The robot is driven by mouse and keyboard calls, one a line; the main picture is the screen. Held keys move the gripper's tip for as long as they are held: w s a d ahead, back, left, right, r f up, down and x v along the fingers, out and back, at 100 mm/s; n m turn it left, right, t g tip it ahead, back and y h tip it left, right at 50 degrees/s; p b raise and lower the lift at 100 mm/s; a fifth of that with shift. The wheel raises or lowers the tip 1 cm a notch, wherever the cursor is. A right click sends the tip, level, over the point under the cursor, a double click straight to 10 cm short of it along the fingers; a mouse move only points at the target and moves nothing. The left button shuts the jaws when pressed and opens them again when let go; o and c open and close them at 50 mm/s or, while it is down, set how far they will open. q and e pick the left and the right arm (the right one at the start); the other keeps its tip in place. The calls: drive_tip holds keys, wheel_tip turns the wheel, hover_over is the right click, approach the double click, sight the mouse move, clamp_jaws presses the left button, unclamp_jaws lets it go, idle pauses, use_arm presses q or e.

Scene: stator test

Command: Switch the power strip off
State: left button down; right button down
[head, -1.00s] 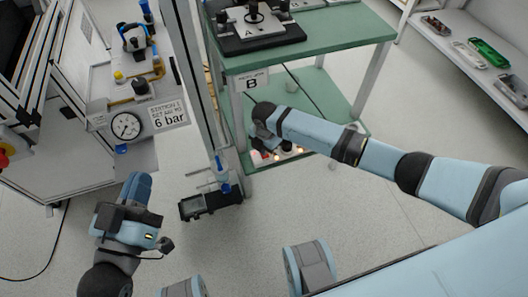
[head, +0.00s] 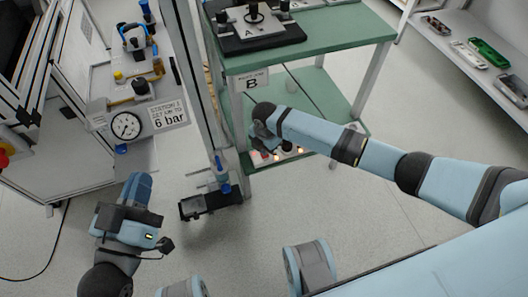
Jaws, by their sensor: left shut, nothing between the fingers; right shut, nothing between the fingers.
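The power strip (head: 287,153) lies low at the green stand, by its lower shelf. Small orange-white lights glow along it, and a reddish part shows at its left end. My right arm reaches in from the right, and my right gripper (head: 266,142) points down at the strip's left end. It is shut and empty; its wrist partly hides it and the strip, and I cannot tell whether it touches. My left gripper (head: 138,187) is shut and empty at the lower left, above the floor and far from the strip.
The green stand (head: 330,52) carries a fixture on a black base (head: 256,38), with a label B below. A metal post stands left of it. A pressure gauge (head: 126,126) and its bench are at left. A grey shelf (head: 470,48) holds parts at right.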

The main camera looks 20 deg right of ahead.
drive_tip(key=shift+f+b, duration=0.55)
drive_tip(key=shift+f, duration=0.75)
idle(0.9)
